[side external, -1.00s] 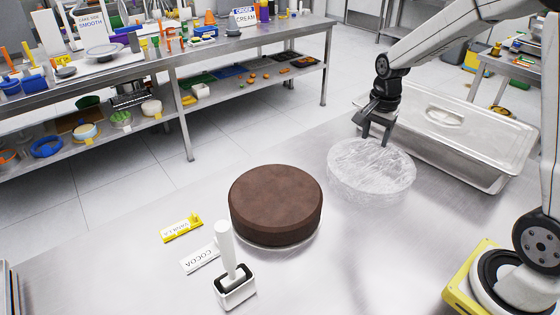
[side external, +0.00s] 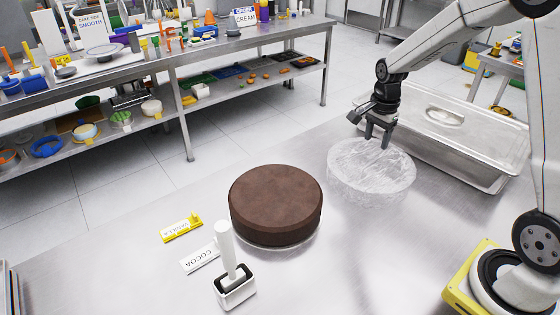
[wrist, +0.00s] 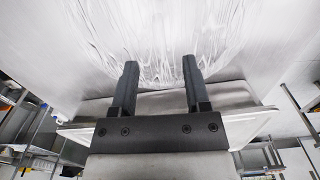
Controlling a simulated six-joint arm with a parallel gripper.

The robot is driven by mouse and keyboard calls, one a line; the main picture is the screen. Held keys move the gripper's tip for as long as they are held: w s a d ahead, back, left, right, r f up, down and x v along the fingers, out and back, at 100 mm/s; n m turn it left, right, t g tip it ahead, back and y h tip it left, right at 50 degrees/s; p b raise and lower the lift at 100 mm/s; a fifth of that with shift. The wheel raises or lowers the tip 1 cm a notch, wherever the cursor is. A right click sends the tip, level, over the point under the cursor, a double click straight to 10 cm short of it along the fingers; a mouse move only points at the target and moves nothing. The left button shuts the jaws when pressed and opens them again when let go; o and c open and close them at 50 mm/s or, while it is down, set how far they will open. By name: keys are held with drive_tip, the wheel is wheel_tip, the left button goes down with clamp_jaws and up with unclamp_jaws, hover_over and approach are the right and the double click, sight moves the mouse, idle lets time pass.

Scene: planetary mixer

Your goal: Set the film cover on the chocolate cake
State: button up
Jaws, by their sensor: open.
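The chocolate cake (side external: 276,203) is a round brown cake on a thin base in the middle of the steel table. The film cover (side external: 370,175) is a clear, crinkled round dome standing on the table to the right of the cake, apart from it. In the wrist view the film cover (wrist: 170,35) fills the upper middle, beyond the fingertips. My gripper (side external: 378,143) is open and empty at the upper rear of the film cover; it also shows in the wrist view (wrist: 161,75). I cannot tell whether a finger touches the film.
A lidded steel pan (side external: 455,140) stands behind and right of the film cover. A white-handled tool in a holder (side external: 232,275), a yellow label (side external: 181,229) and a white COCOA label (side external: 200,259) are left of and in front of the cake. The table's front middle is clear.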

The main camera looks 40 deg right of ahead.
sight(373, 154)
drive_tip(key=shift+f, duration=2.6)
clamp_jaws()
